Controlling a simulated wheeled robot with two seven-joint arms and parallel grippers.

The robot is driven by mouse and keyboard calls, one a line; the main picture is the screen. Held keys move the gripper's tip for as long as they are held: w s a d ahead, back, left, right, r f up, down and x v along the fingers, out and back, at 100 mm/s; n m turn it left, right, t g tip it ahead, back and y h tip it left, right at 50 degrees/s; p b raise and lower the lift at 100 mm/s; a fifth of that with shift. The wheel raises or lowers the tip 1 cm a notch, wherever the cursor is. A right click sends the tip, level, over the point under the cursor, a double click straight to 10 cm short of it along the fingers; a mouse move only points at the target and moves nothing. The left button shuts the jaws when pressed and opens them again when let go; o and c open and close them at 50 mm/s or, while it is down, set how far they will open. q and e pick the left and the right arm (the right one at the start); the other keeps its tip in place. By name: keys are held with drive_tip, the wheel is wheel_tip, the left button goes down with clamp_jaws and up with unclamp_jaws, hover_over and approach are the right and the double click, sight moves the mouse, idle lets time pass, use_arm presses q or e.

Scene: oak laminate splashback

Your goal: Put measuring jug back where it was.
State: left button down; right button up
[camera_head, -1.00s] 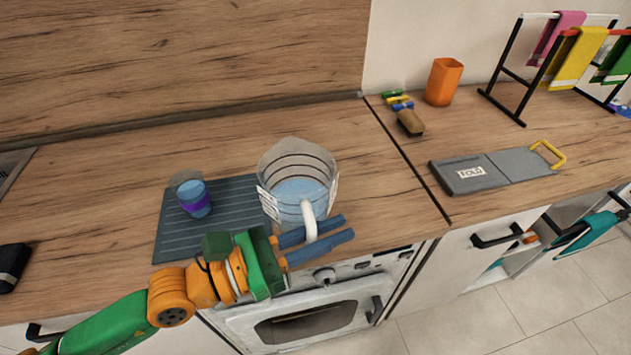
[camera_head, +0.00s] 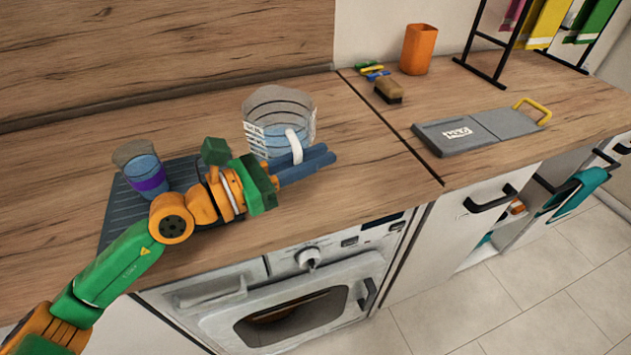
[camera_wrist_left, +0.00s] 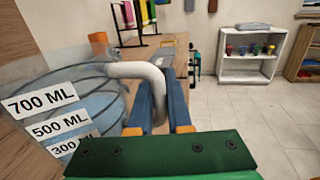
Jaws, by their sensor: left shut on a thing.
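The clear measuring jug (camera_head: 270,106) has dark bands, a white handle (camera_head: 294,146) and bluish contents. It looks upright, over the counter right of the grey ribbed mat (camera_head: 116,215). I cannot tell whether its base touches the wood, as my gripper hides the lower part. My left gripper (camera_head: 322,160) is shut on the jug's handle. In the left wrist view, the handle (camera_wrist_left: 135,70) lies between the two blue fingers (camera_wrist_left: 160,105), and the jug's 700, 500 and 300 ML labels (camera_wrist_left: 42,100) show. My right gripper is not in view.
A clear cup with blue and purple contents (camera_head: 145,171) stands on the mat, close to my left arm. Wood right of the jug is clear.

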use_arm(q)
drive_tip(key=w+f+b, duration=0.1)
drive_tip(key=f, duration=0.1)
drive_tip(key=w+f+b, duration=0.1)
drive_tip(key=w+f, duration=0.1)
drive_tip(key=shift+d, duration=0.2)
wheel_tip(320, 180, down, 2)
drive_tip(key=shift+f+b, duration=0.25)
drive_tip(key=shift+b, duration=0.05)
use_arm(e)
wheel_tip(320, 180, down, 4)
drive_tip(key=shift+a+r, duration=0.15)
use_arm(q)
drive_tip(key=shift+f, duration=0.15)
drive_tip(key=c, duration=0.9)
unclamp_jaws()
drive_tip(key=shift+o, duration=0.2)
drive_tip(key=shift+s, duration=0.1)
